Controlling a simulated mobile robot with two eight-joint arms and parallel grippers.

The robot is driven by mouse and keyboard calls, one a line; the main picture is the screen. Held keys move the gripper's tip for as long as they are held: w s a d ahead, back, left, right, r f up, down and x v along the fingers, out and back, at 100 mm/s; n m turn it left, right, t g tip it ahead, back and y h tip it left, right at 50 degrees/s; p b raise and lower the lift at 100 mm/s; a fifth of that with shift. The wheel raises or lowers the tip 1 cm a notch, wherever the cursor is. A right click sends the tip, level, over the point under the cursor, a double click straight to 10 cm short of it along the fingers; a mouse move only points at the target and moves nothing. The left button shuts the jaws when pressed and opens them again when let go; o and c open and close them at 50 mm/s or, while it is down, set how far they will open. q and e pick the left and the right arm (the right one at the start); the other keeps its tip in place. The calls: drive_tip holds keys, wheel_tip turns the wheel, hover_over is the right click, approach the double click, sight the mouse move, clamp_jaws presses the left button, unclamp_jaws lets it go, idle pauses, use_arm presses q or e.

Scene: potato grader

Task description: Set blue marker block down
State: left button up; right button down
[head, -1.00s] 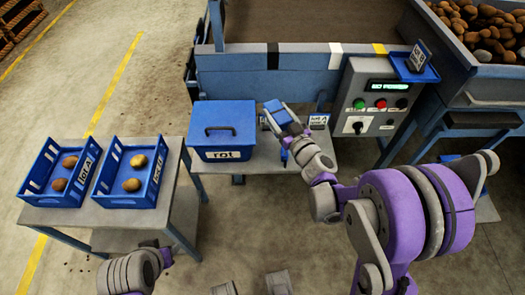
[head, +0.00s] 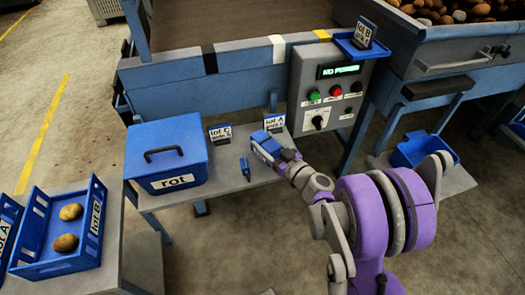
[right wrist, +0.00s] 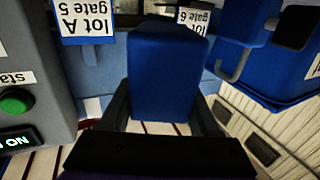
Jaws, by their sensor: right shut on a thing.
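The blue marker block (head: 262,143) is between the fingers of my right gripper (head: 277,155), over the right part of the small grey bench (head: 225,193). In the right wrist view the blue block (right wrist: 165,65) fills the space between the two dark fingers of the right gripper (right wrist: 165,112), which is shut on it. The block is close to the lot A card (head: 274,124); whether it touches the bench top is hard to tell. My left gripper is out of view.
A blue rot box (head: 165,130) with a handle and a second card (head: 220,133) stand on the bench. A small blue object (head: 245,168) lies between box and gripper. The control panel (head: 310,75) rises behind right. A crate (head: 92,222) holds two potatoes.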

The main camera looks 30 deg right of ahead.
drive_tip(key=shift+f+b, duration=0.45)
drive_tip(key=shift+f, duration=1.15)
drive_tip(key=shift+f, duration=0.2)
drive_tip(key=shift+c, duration=0.6)
unclamp_jaws()
drive_tip(key=shift+r, duration=0.1)
